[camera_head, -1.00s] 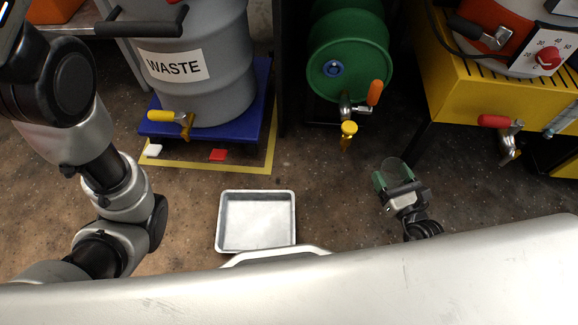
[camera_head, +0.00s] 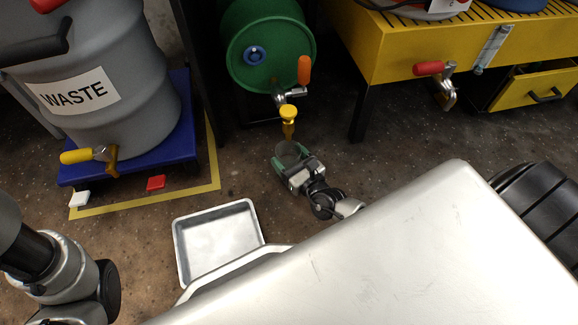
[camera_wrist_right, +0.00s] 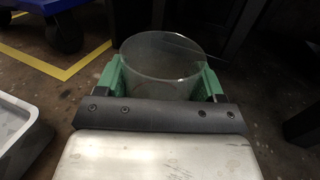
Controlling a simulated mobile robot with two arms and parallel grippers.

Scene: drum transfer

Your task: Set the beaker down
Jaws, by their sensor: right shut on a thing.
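A clear glass beaker (camera_head: 288,152) is held in my right gripper (camera_head: 290,160), low over the floor and near the tap of the green drum. In the right wrist view the beaker (camera_wrist_right: 160,62) stands between the two green fingers of the right gripper (camera_wrist_right: 162,78), which are closed on its sides. It looks roughly upright and appears empty. Its base is hidden behind the gripper, so I cannot tell whether it touches anything. My left arm shows at the lower left of the head view, but its gripper is out of view.
The green drum (camera_head: 262,45) has an orange-handled tap (camera_head: 290,97) with a yellow nozzle. A grey WASTE drum (camera_head: 105,90) stands on a blue platform (camera_head: 186,150). A metal tray (camera_head: 217,245) lies on the floor. A yellow bench (camera_head: 390,50) is at right, with dark floor below.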

